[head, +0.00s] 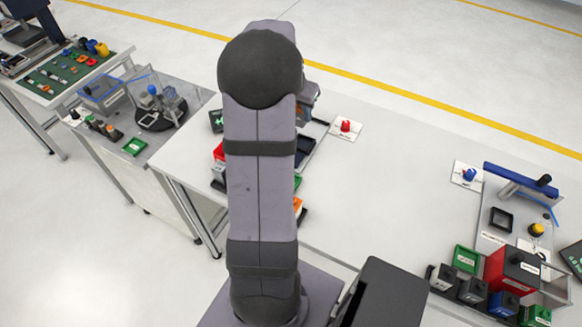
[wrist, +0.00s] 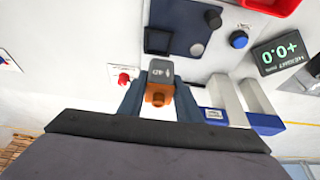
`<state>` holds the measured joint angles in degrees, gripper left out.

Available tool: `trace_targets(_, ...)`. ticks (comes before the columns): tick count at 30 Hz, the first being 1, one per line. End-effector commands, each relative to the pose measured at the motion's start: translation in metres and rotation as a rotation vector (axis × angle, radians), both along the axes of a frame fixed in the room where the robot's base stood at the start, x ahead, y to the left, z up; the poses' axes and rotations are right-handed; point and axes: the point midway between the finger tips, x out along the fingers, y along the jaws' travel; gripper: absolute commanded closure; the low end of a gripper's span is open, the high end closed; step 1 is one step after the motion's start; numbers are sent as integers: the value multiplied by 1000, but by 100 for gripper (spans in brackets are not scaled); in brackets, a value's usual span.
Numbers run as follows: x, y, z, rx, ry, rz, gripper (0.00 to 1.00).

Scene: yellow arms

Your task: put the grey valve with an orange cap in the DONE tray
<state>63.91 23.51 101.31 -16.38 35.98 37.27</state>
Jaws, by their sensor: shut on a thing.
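My gripper (wrist: 160,92) is shut on the grey valve (wrist: 161,70), with one dark finger on either side of it. The valve's orange cap (wrist: 158,99) is on the side nearer the wrist camera. In the head view my own arm hides the gripper and the valve. I cannot make out a DONE label; green trays show in the head view, one at the right (head: 466,259) and one on the left bench (head: 134,146).
The wrist view shows a dark plate (wrist: 188,22), a blue button (wrist: 239,39), a display (wrist: 281,53) and a red bin (wrist: 270,4). In the head view, a red button (head: 346,126) stands beyond my arm and a blue-handled fixture (head: 515,172) at right. The bench between is clear.

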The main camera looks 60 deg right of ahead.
Motion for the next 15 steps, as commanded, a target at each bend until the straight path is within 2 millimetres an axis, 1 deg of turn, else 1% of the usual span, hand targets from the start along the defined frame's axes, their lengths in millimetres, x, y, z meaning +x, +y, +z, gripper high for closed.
trace_targets(2, 11, -3, 5, -10, -6, 14, 97)
trace_targets(3, 16, -4, 12, -13, -6, 24, 97)
trace_targets(5, 23, -1, 23, -12, -7, 39, 97)
trace_targets(7, 29, 7, 34, -12, -6, 56, 97)
trace_targets(8, 31, 12, 38, -12, -6, 64, 97)
trace_targets(11, 31, 35, 48, -10, -7, 85, 97)
trace_targets(13, 25, 54, 49, -7, -5, 91, 97)
trace_targets(15, 17, 72, 47, -5, -3, 90, 97)
